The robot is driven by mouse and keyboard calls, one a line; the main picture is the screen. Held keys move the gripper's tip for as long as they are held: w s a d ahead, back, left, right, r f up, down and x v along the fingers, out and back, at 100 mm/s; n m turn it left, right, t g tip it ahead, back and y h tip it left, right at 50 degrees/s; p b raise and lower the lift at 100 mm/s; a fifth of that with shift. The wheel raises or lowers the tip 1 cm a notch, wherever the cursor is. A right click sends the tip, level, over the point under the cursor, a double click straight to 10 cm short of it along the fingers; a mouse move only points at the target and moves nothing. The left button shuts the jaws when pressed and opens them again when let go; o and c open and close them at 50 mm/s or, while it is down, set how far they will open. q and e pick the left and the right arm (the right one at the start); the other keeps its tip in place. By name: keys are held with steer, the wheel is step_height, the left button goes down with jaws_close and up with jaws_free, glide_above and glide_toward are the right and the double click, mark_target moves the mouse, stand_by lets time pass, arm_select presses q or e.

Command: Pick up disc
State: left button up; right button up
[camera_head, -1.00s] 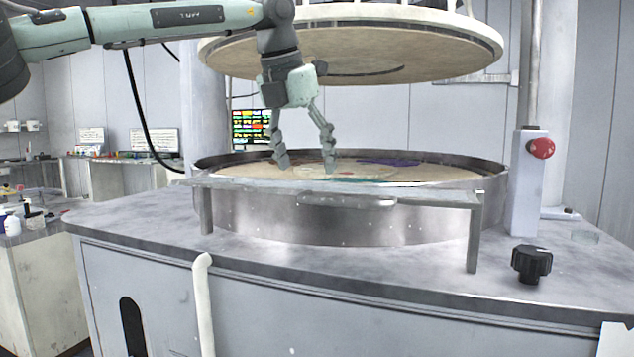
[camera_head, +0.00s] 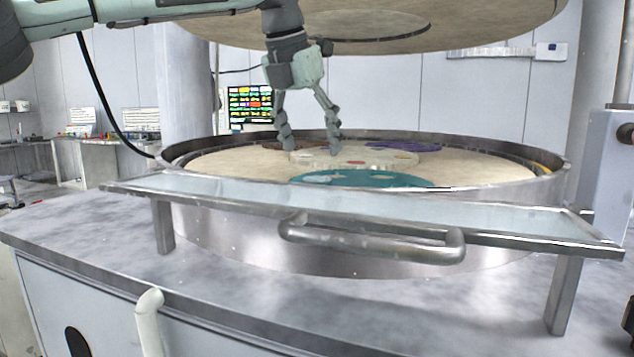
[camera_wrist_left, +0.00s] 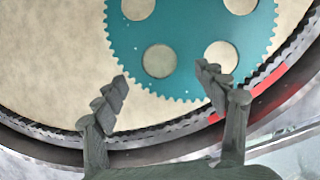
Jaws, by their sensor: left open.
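A teal toothed carrier (camera_head: 400,180) lies on the beige lower platen (camera_head: 490,170). It also shows in the left wrist view (camera_wrist_left: 195,25), with several round openings. One pale round patch (camera_wrist_left: 160,61) lies ahead, between the lines of my fingertips; I cannot tell whether it is a disc or bare platen. A pale round spot (camera_head: 318,179) shows on the carrier in the head view. My left gripper (camera_head: 309,148) is open and empty, pointing down above the platen; it shows open in the wrist view too (camera_wrist_left: 163,76). My right gripper is not in view.
A metal rim (camera_head: 360,245) rings the platen. A glass-topped shelf with a handle (camera_head: 375,243) stands in front. The upper platen (camera_head: 400,25) hangs above. A red strip (camera_wrist_left: 265,92) shows at the rim.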

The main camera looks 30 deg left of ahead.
mark_target(316, 179)
arm_select(q)
steer(key=x, duration=0.5)
steer(key=shift+a+f+p, duration=0.2)
steer(key=shift+f+p, duration=0.1)
steer(key=shift+f, duration=0.15)
steer(key=shift+w+f, duration=0.15)
steer(key=shift+f, duration=0.25)
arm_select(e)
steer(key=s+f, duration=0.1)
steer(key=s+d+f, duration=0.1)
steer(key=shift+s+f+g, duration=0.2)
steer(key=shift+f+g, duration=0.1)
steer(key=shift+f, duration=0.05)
arm_select(q)
steer(key=c, duration=1.3)
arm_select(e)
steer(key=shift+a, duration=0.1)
arm_select(q)
steer(key=shift+c, duration=0.2)
